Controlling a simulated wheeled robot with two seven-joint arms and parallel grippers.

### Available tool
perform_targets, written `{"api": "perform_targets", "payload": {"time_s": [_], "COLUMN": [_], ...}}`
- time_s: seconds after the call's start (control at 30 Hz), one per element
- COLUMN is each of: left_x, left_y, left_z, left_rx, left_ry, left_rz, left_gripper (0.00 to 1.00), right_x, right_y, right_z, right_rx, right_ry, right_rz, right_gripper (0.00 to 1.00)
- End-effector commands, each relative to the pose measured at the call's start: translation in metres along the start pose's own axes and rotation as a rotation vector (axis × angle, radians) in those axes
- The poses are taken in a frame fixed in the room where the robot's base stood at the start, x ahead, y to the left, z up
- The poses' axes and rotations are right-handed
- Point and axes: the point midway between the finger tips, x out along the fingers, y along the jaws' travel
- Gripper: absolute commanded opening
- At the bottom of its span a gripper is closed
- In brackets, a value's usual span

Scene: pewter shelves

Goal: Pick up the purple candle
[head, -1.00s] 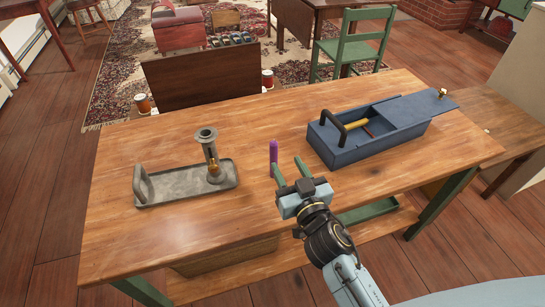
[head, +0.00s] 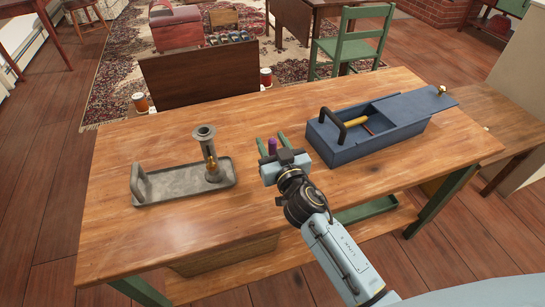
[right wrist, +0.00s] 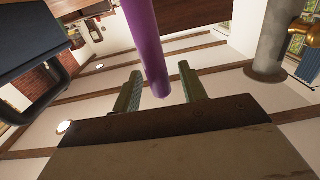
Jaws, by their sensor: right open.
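My right gripper (head: 271,140) is open, with one green finger on each side of the candle. In the right wrist view the candle (right wrist: 149,45) shows between the two fingers (right wrist: 159,87), and the jaws are not closed on it. My left gripper is not in view.
A grey tray (head: 165,192) with a metal candle holder (head: 207,148) stands to the left on the table (head: 215,235). A blue box (head: 350,150) with a dark handle and a slid-back lid stands close on the right. The table's front is clear.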

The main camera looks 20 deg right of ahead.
Motion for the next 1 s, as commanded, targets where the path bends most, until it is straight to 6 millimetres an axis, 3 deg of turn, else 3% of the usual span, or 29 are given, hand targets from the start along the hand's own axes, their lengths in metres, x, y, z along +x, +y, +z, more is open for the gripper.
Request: {"api": "perform_targets", "payload": {"time_s": [0.03, 0.37, 0.87, 1.0], "left_x": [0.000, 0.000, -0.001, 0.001], "left_y": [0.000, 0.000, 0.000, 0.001], "left_z": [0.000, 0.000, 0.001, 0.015], "left_rx": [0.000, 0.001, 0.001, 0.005], "left_ry": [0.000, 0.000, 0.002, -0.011], "left_rz": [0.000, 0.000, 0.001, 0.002], "left_gripper": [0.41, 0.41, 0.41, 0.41], "right_x": [0.000, 0.000, 0.000, 0.000], "right_y": [0.000, 0.000, 0.000, 0.000], "right_z": [0.000, 0.000, -0.003, -0.009], "right_rx": [0.000, 0.000, -0.001, 0.000], "right_ry": [0.000, 0.000, 0.001, 0.002], "right_rz": [0.000, 0.000, -0.001, -0.001], "right_gripper": [0.42, 0.00, 0.00, 0.00]}}
